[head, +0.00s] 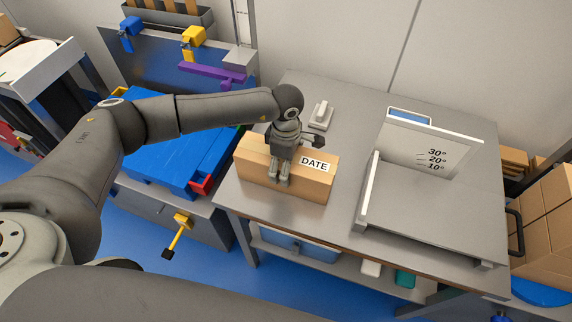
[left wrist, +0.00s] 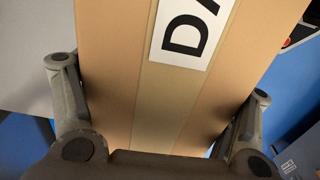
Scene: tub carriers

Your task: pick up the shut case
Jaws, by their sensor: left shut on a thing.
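The shut case is a brown cardboard box (head: 300,182) with a white DATE label on top. It is at the front left of the grey table (head: 340,225) in the head view. My left gripper (head: 279,178) is over the box from above, with its fingers at the box's sides. In the left wrist view the box (left wrist: 120,75) fills the space between the two fingers, and the left gripper (left wrist: 163,125) is shut on it. I cannot tell whether the box touches the table. My right gripper is not in view.
A white angle stand (head: 425,145) marked 30°, 20°, 10° is on the right of the table. A small grey-white device (head: 321,115) is behind the box. A blue-topped workbench (head: 160,145) is at the left. Brown boxes (head: 545,225) are stacked at the far right.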

